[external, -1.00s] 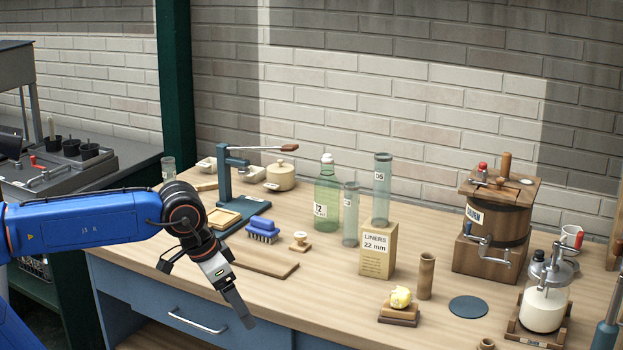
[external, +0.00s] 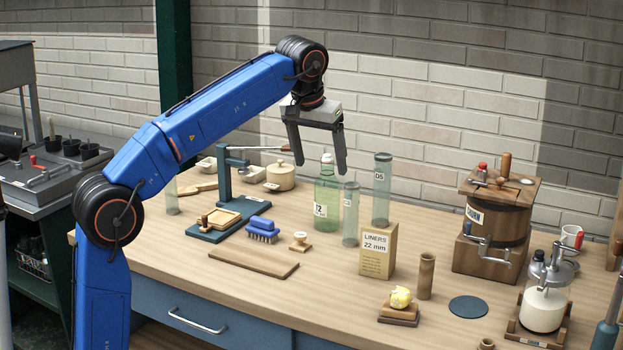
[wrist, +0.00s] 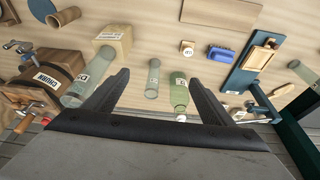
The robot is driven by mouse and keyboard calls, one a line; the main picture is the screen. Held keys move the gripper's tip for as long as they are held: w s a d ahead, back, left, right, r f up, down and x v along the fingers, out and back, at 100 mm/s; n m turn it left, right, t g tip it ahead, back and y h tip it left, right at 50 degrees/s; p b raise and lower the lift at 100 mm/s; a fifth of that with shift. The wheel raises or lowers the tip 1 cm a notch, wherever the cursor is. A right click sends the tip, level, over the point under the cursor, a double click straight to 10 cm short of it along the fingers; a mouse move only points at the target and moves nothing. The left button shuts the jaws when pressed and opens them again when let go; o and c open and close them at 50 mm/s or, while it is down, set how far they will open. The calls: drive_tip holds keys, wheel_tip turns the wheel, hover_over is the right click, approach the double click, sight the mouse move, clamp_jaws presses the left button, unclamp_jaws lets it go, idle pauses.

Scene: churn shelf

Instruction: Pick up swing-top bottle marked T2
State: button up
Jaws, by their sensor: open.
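The green glass swing-top bottle marked T2 (external: 326,203) stands upright on the wooden bench, with a white stopper and a white label whose first character is partly unclear. It also shows in the wrist view (wrist: 179,94), near the right finger. My gripper (external: 322,166) is open and empty. In the external view its fingers point down around the height of the bottle's stopper, with the bottle's top between them in the picture. In the wrist view the gripper (wrist: 160,88) has the bottle and a clear glass tube between its fingers; contact does not show.
A clear tube (external: 350,215) stands close right of the bottle. Another tube marked D5 (external: 382,190) stands on the liners box (external: 378,250). A blue brush (external: 263,230), a wooden stamp (external: 299,242) and a blue press (external: 225,185) stand left. The bench front has free room.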

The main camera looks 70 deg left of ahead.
drive_tip(key=w+a+r+n, duration=0.2)
drive_tip(key=w+a, duration=0.3)
drive_tip(key=a, duration=0.4)
drive_tip(key=n+g, duration=0.1)
drive_tip(key=n, duration=0.2)
hover_over(327, 184)
wheel_tip(327, 184, down, 3)
drive_tip(key=shift+y, duration=0.3)
drive_tip(key=x, duration=1)
drive_tip(key=s+d+x, duration=0.1)
drive_tip(key=x, duration=0.4)
drive_tip(key=shift+f, duration=0.25)
drive_tip(key=c, duration=1.8)
drive_tip(key=shift+r, duration=0.1)
